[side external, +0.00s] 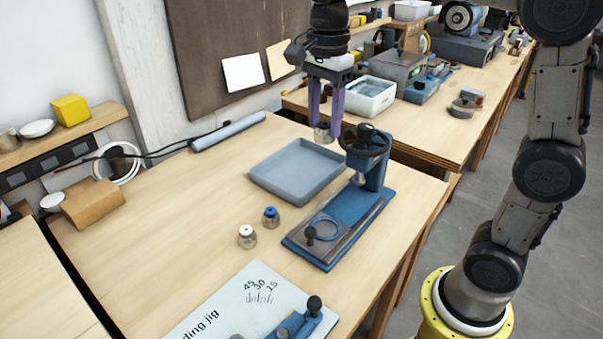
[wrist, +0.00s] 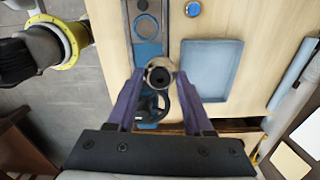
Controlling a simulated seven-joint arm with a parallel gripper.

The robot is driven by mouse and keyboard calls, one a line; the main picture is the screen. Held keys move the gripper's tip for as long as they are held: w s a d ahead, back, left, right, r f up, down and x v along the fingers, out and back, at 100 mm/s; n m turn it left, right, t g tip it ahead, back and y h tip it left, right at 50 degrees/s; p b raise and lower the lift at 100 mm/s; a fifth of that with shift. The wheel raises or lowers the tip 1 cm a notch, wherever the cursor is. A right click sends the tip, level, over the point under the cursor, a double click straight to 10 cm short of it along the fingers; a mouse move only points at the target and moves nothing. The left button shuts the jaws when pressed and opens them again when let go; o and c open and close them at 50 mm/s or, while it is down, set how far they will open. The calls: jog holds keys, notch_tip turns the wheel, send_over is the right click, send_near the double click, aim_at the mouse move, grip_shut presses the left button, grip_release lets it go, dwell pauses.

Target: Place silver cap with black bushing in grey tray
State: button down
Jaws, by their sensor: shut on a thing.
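The silver cap with a dark centre (wrist: 160,76) is between my gripper's purple fingers, and it also shows in the side external view (side external: 322,133). My gripper (side external: 325,125) is shut on the cap and holds it in the air, near the back right of the grey tray and beside the press. The grey tray (side external: 270,188) lies empty on the bench. In the wrist view the tray (wrist: 208,97) is to the right of the held cap. A cap with a white bushing (side external: 247,238) and one with a blue bushing (side external: 270,217) stand on the bench.
A blue press with a black handwheel (side external: 366,141) stands right of the tray, close to my gripper. A white jig sheet (side external: 240,305) lies at the front. A grey tube (side external: 228,132) lies along the back.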

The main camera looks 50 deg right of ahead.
jog(key=w+d+f, duration=0.2)
jog(key=w+d, duration=0.2)
jog(key=w, duration=0.5)
jog(key=m, duration=0.2)
send_over(300, 173)
notch_tip(300, 173, down, 13)
jog(key=shift+f, duration=3.2)
jog(key=shift+f, duration=0.1)
jog(key=shift+c, duration=1.5)
grip_release()
notch_tip(300, 173, up, 12)
jog(key=shift+r, duration=0.2)
